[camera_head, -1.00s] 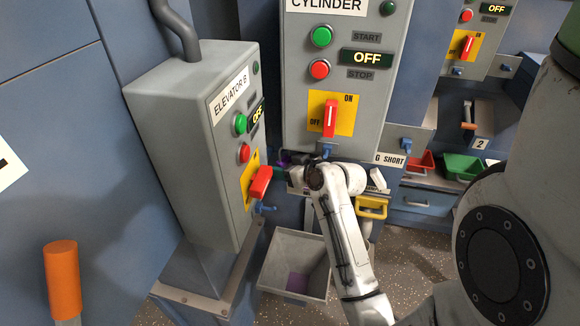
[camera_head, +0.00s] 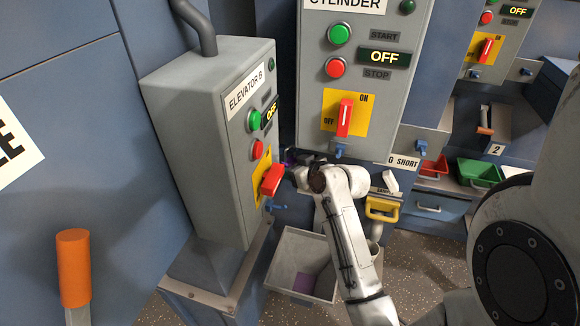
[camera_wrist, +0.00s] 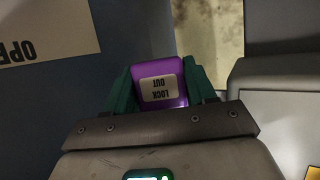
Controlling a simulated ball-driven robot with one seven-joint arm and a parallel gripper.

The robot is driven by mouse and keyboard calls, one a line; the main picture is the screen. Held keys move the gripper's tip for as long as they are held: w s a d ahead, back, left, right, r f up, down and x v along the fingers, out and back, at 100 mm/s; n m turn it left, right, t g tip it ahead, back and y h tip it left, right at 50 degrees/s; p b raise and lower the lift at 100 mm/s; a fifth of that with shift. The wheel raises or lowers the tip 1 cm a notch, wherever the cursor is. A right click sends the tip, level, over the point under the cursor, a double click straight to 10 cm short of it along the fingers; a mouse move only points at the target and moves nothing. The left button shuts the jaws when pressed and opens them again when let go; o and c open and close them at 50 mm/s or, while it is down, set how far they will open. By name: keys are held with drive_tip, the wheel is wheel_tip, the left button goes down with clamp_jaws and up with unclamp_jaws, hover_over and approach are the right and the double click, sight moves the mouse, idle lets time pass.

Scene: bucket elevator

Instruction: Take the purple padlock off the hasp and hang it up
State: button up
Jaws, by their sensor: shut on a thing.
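The purple padlock (camera_wrist: 163,82), with an upside-down "LOCK OUT" label, is between the teal fingers of my gripper (camera_wrist: 160,72) in the wrist view. Its shackle is not clearly visible. In the head view my gripper (camera_head: 291,167) is mostly hidden behind my wrist, with a sliver of purple (camera_head: 290,156) showing. It is just right of the red switch handle (camera_head: 272,180) on the Elevator B box (camera_head: 190,130). A blue hasp (camera_head: 276,207) is below that handle, and another blue hasp (camera_head: 340,149) is under the Cylinder panel (camera_head: 315,115). No hasp shows at the padlock in the wrist view.
A grey open bin (camera_head: 285,248) with a purple patch inside stands below my arm. A yellow handle (camera_head: 382,210) is to the right. Red (camera_head: 433,167) and green (camera_head: 480,172) trays lie farther right.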

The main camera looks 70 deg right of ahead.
drive_tip(key=o, duration=1.3)
drive_tip(key=b+v, duration=0.1)
drive_tip(key=v, duration=1)
drive_tip(key=shift+d, duration=0.1)
